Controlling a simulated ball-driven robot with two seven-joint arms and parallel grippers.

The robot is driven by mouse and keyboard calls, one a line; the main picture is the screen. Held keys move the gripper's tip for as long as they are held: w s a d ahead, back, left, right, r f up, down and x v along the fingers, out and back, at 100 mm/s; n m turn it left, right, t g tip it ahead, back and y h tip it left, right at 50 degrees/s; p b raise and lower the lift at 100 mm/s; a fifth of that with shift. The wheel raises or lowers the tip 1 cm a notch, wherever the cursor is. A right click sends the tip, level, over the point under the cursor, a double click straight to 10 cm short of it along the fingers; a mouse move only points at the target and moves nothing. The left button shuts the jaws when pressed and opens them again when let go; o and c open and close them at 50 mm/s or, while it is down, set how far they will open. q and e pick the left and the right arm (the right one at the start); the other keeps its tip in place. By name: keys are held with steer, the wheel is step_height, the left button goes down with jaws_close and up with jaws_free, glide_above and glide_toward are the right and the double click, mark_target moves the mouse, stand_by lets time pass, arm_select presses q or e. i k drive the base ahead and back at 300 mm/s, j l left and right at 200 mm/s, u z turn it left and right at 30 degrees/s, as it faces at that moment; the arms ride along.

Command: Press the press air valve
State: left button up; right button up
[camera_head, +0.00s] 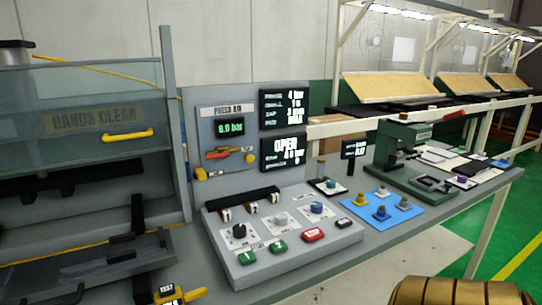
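The press air panel (207,120) is a grey upright board at the back of the bench, labelled PRESS AIR. Its small green display (230,127) gives a bar reading whose first digit I cannot read surely. Below the display is the valve (218,154), with a red and yellow lever lying roughly level. Neither of my grippers shows in this view, and nothing is seen touching the valve.
A sloped control box (290,262) with knobs and coloured buttons stands in front of the panel. A guarded press with a yellow handle (128,134) is at left. Two dark readout screens (283,153) adjoin the panel. A blue mat (402,222) and green press (392,150) are right.

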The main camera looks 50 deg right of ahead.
mark_target(225, 154)
steer(key=i+l+z, duration=0.15)
steer(key=z, duration=0.3)
steer(key=i+z, duration=0.15)
steer(key=z, duration=0.35)
steer(key=i+z, duration=0.2)
steer(key=z, duration=0.25)
steer(key=k+l+z, duration=0.15)
steer(key=l+z, duration=0.2)
